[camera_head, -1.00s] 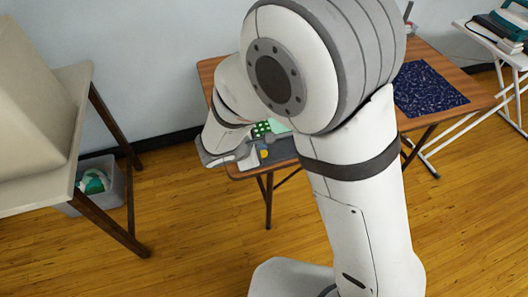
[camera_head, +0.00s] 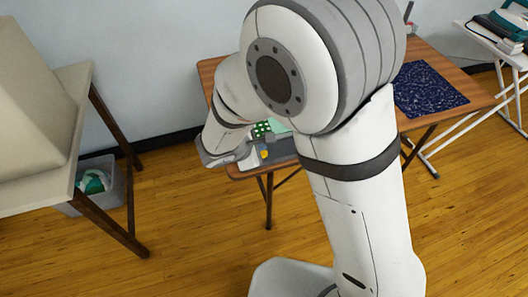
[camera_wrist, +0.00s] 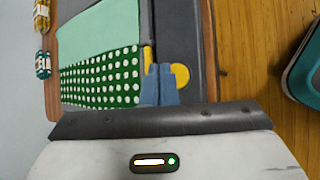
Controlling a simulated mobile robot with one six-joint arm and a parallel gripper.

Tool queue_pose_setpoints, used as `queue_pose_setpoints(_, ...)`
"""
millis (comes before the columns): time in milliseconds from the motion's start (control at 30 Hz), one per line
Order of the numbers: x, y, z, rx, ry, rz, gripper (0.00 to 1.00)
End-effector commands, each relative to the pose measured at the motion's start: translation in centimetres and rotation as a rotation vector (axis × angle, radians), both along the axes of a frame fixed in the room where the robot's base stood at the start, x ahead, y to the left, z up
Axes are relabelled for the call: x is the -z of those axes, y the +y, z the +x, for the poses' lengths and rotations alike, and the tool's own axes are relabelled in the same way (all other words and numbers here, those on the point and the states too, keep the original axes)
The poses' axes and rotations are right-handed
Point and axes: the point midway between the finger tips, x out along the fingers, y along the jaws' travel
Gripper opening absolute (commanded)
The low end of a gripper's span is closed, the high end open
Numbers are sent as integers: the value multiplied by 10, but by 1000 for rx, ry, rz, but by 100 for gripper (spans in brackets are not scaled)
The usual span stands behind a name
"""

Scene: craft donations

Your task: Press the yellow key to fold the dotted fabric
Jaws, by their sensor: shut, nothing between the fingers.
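The dotted fabric (camera_wrist: 100,82), dark green with white dots, lies flat on a grey board in the wrist view, beside a plain mint-green area (camera_wrist: 100,32). It also shows small in the head view (camera_head: 262,130). A round yellow key (camera_wrist: 181,75) sits on the grey board right of the fabric, and shows in the head view (camera_head: 264,154). A narrow yellow strip (camera_wrist: 148,58) lies along the fabric's right edge. My gripper (camera_wrist: 165,68) is shut and empty, its blue fingertips between strip and round key. I cannot tell whether it touches either.
The wooden table (camera_head: 440,68) carries a navy patterned cloth (camera_head: 428,90) at right. A grey bin (camera_head: 97,186) stands under the left table. A white-legged stand is at far right.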

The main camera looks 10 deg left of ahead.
Motion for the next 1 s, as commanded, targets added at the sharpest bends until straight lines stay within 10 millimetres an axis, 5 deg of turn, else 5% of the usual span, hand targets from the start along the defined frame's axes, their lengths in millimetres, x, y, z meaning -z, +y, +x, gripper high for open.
queue_pose_setpoints(1000, 8, 0, -2, 0, 0, 0, 0)
